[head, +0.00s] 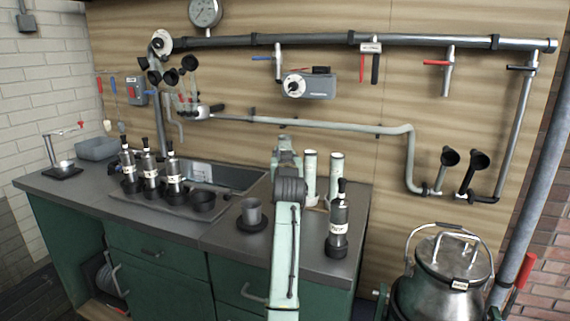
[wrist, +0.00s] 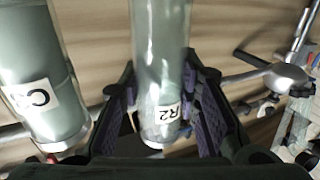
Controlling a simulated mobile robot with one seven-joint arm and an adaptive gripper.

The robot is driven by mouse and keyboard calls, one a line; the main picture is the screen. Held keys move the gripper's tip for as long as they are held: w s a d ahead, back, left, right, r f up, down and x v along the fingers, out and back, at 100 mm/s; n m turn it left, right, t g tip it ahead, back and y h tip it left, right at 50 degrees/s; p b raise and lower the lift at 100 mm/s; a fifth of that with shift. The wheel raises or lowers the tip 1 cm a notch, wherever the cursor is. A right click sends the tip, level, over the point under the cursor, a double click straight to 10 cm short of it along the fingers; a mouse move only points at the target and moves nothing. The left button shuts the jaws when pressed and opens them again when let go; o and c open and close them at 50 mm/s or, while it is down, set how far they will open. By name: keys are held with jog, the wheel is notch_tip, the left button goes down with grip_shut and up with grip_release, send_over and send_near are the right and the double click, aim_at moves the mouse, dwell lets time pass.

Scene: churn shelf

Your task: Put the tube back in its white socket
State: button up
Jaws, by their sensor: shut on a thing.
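In the wrist view, my gripper (wrist: 160,88) has its purple-padded fingers on both sides of a clear tube with a pale green inside and a white label reading R2 (wrist: 162,60). It is shut on this tube near its labelled end. A similar tube (wrist: 38,85), with a label starting with C, stands to the left, apart from the fingers. In the head view, two pale green tubes (head: 309,172) (head: 336,176) show upright behind my arm on the counter, with whitish parts at their feet. I cannot tell which is held. My arm hides the gripper there, and no empty white socket shows clearly.
The counter (head: 235,238) holds a grey cup (head: 251,211), a dark labelled bottle-like unit (head: 338,228) and several similar units (head: 150,172) by the sink. Pipes (head: 330,124) run along the wooden wall. A metal churn (head: 455,270) stands at the lower right.

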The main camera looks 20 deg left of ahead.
jog(key=shift+f+p, duration=0.55)
jog(key=shift+f, duration=1.2)
jog(key=shift+f, duration=0.1)
jog(key=shift+f, duration=0.15)
jog(key=o, duration=1.2)
jog(key=shift+c, duration=0.2)
jog(key=b+v, duration=0.3)
jog(key=v, duration=0.9)
jog(key=shift+r, duration=0.25)
jog(key=shift+a, duration=0.1)
